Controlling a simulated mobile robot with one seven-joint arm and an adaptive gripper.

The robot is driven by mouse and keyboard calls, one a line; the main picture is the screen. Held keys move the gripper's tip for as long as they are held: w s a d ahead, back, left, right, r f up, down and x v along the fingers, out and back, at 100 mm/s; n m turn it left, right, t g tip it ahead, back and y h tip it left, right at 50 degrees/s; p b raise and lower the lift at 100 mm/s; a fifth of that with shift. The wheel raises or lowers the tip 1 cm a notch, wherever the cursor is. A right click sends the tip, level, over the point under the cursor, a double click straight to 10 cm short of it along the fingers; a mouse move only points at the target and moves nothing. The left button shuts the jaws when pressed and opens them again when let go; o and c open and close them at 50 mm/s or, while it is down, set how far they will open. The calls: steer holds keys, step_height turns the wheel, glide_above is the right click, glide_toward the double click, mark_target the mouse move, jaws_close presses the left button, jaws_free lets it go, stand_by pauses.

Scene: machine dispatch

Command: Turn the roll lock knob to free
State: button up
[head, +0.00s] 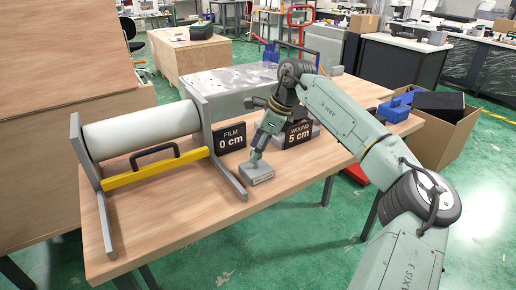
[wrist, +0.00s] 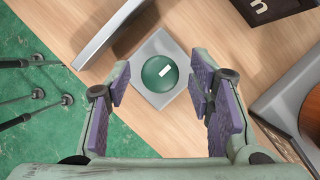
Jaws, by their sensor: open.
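The roll lock knob is a round green knob (wrist: 153,82) with a short white mark, on a grey square base (wrist: 157,44). The mark is slanted, rising to the right in the wrist view. In the head view the grey base (head: 260,178) sits at the table's front edge and the knob is mostly hidden by my gripper (head: 257,158). My gripper (wrist: 158,90) is open above the knob, with a purple-padded finger on each side of it. In the wrist view both fingers look apart from the knob.
A white film roll (head: 140,132) lies in a grey frame (head: 105,222) with a yellow bar (head: 155,168) to the left. A "FILM 0 cm" sign (head: 230,138) and a "WOUND 5 cm" sign (head: 299,133) stand behind the base. A frame rail (wrist: 105,38) runs close to the knob.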

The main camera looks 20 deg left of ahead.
steer(key=v, duration=1.2)
